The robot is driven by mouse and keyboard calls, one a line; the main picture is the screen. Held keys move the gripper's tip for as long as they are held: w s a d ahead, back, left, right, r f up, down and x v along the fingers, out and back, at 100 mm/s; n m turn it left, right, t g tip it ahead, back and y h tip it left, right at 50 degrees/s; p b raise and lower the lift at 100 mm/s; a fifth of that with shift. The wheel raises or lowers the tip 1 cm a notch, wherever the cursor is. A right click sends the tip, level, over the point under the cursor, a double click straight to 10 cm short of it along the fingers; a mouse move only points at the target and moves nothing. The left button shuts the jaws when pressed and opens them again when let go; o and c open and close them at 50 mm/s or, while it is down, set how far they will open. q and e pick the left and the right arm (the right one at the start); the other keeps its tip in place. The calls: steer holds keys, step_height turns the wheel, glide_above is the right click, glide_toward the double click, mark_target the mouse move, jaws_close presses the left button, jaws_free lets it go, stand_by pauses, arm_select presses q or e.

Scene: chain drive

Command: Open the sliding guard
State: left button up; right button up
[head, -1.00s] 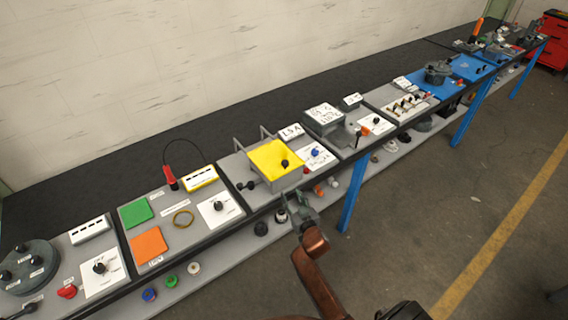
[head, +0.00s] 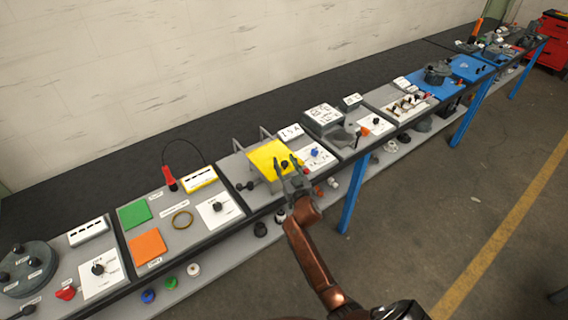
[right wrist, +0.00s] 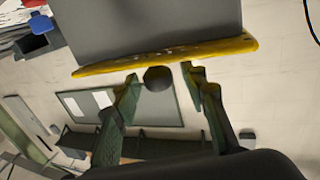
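The sliding guard is a yellow plate (head: 266,153) on a grey box, with a dark round knob on it. In the right wrist view the yellow guard (right wrist: 170,56) shows edge-on, with the black knob (right wrist: 158,78) sticking out from it. My right gripper (head: 288,168) is at the front right edge of the guard. In the right wrist view its two fingers (right wrist: 160,82) are apart, one on each side of the knob, with gaps between them and it. The gripper is open and holds nothing. My left gripper is not in view.
Two grey rails (head: 238,146) stand behind the guard. A white panel with a blue knob (head: 315,153) lies right of it, and a black knob (head: 248,185) left of it. Several other stations line the bench.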

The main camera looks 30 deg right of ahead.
steer(key=shift+c, duration=0.6)
jaws_close()
